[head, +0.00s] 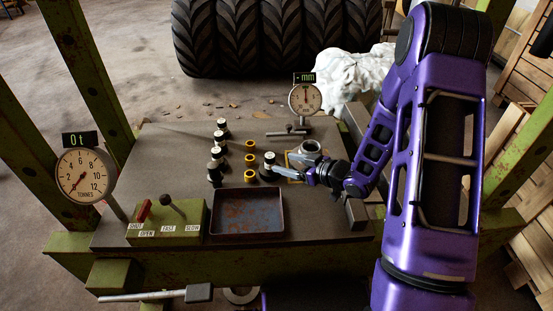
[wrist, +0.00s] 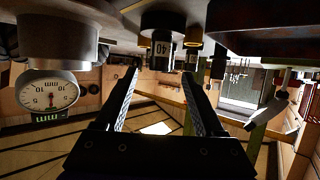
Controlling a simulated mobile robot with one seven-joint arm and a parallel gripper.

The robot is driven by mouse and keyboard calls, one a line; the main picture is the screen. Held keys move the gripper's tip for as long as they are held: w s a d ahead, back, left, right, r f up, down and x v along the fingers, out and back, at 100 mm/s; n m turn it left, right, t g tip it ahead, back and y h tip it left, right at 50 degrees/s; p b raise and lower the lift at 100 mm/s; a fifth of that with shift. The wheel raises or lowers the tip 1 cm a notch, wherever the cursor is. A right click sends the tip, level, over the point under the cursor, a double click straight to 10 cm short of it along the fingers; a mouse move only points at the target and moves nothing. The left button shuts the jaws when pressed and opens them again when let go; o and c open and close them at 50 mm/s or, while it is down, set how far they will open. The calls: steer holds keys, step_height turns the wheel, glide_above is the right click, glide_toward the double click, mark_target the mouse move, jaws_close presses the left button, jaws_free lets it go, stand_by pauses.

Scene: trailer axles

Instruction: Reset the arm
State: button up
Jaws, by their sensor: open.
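My purple arm (head: 380,130) reaches in from the right. My gripper (head: 282,171) is low over the grey bench, pointing left. In the wrist view my gripper (wrist: 160,72) has its two fingers apart, with nothing held between them. A black-and-white cylinder (head: 268,160) stands just off the fingertips. The wrist view is upside down and shows a black piece marked 40 (wrist: 162,47) beyond the fingertips. I cannot tell whether the fingers touch it.
Several black-and-white cylinders (head: 214,172) and brass rings (head: 250,159) stand to the left. An empty-looking tray (head: 247,232) lies in front. A grey fitting (head: 309,152) sits close behind my gripper. Dial gauges (head: 305,98) and a lever box (head: 168,220) edge the bench; green posts flank it.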

steer(key=shift+s+d+r, duration=0.25)
steer(key=shift+s+d, duration=0.15)
